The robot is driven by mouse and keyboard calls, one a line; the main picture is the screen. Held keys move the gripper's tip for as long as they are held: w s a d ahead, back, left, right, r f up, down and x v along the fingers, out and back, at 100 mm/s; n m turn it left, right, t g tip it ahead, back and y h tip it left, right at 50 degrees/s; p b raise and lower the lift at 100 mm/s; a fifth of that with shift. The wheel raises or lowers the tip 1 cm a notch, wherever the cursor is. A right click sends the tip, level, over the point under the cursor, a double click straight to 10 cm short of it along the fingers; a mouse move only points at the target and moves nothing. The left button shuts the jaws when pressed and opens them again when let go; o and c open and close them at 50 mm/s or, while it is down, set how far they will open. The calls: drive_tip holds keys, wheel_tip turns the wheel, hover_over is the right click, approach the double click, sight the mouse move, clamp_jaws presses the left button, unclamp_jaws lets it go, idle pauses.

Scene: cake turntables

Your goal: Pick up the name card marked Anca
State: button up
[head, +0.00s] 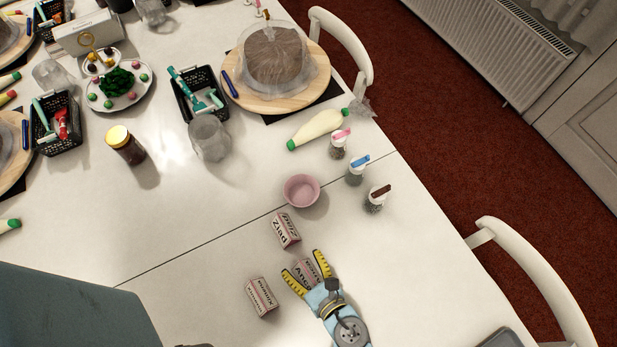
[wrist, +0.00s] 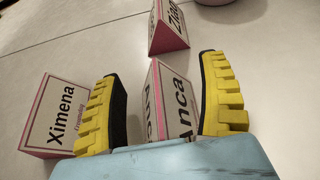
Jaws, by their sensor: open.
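The name card marked Anca (head: 308,268) is a pink-edged folded tent card standing on the white table. My gripper (head: 306,268) is open around it, with one yellow-padded finger on each side. In the wrist view, the Anca card (wrist: 172,100) stands between the two fingers of my gripper (wrist: 162,100), with gaps visible beside it. Its lower part is hidden by the gripper's body. The Ximena card (wrist: 62,115) is just left of the left finger, and it shows in the head view (head: 261,297). The Ziad card (head: 286,231) stands beyond the Anca card.
A pink bowl (head: 301,190) stands beyond the Ziad card. Several small shakers (head: 376,198) stand to its right. A jar (head: 125,146), a black basket (head: 199,95) and a cake turntable (head: 309,94) are farther back. The table right of my gripper is mostly clear up to its edge.

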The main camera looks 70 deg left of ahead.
drive_tip(key=c, duration=1)
drive_tip(key=shift+r, duration=0.15)
